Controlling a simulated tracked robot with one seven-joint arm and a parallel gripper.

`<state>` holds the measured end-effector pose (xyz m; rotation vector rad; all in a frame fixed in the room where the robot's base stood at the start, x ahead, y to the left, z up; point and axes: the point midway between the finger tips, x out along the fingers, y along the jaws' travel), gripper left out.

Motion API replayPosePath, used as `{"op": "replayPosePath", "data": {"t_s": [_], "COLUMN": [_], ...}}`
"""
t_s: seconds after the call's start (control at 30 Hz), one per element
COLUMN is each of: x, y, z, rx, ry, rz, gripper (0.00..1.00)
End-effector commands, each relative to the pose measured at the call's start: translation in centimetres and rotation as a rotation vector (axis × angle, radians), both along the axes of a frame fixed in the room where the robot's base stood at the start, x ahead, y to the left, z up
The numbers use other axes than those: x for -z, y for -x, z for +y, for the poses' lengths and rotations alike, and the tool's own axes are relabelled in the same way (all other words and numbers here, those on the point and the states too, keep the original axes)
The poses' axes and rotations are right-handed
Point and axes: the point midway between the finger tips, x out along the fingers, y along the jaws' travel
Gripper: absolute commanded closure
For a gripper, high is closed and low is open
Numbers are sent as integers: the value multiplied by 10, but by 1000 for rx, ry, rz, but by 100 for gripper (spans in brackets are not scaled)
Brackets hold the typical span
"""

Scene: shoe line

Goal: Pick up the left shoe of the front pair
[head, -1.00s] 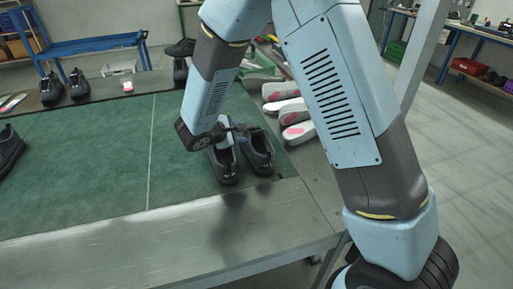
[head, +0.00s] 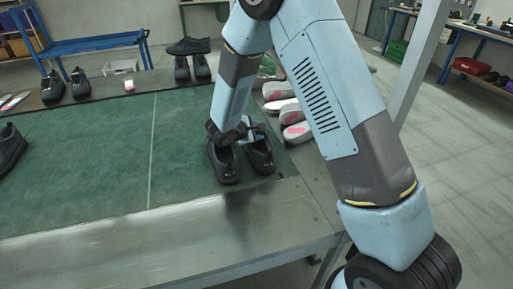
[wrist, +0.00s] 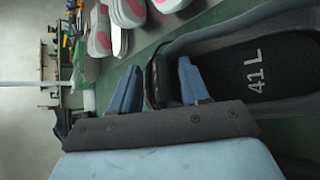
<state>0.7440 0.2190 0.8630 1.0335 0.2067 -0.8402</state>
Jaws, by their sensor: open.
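The front pair of black shoes stands upright near the front right corner of the green mat, toes towards me. The left shoe (head: 262,160) is the one on the right in the head view. Its insole reads "41 L" in the wrist view (wrist: 285,75). The other shoe (head: 223,168) stands close beside it. My gripper (head: 254,131) is at the heel of the left shoe. In the wrist view my gripper (wrist: 155,72) is open, with one finger over the shoe's opening and the other outside the heel. The heel rim lies between them; contact cannot be told.
Several pale soles with pink patches (head: 297,132) lie just right of the mat. Another black pair (head: 66,85) stands at the back left, and more black shoes (head: 190,47) at the back. One shoe (head: 10,148) is at the left edge. The mat's middle (head: 180,140) is clear.

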Motion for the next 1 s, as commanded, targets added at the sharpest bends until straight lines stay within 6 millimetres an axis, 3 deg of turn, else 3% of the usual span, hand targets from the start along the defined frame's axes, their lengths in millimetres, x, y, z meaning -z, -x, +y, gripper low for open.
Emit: {"op": "replayPosePath", "data": {"t_s": [0.27, 0.73, 1.0], "x": [3, 3, 3], "y": [-4, -4, -4], "z": [-3, -3, -2], "rx": [-1, -2, -2], "ry": [0, 0, 1], "rz": [-1, 0, 1], "gripper": [54, 99, 100]}}
